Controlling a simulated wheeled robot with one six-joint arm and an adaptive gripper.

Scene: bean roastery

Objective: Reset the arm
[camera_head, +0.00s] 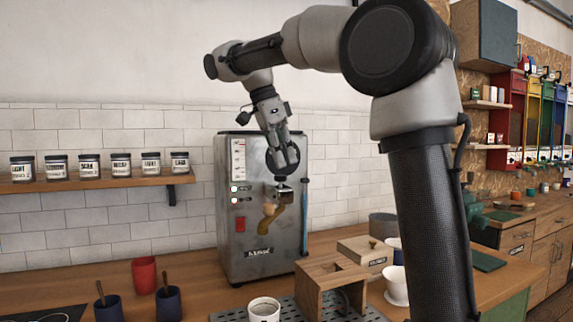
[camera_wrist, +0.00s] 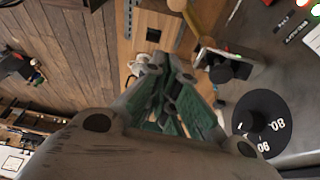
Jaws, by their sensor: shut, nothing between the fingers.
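My gripper (camera_head: 285,166) is in front of the metal roasting machine (camera_head: 258,245), near the round dark dial on its front. Its fingers point down and look closed, with nothing held between them. My arm reaches over from the right and bends down to the machine. In the wrist view my gripper (camera_wrist: 165,75) shows its fingers together, beside the black numbered dial (camera_wrist: 262,118). A spout with a wooden knob (camera_head: 270,209) is just below the fingertips; I cannot tell if they touch it.
A wooden shelf (camera_head: 100,184) with several labelled jars is at left. Coloured bins hang at far right.

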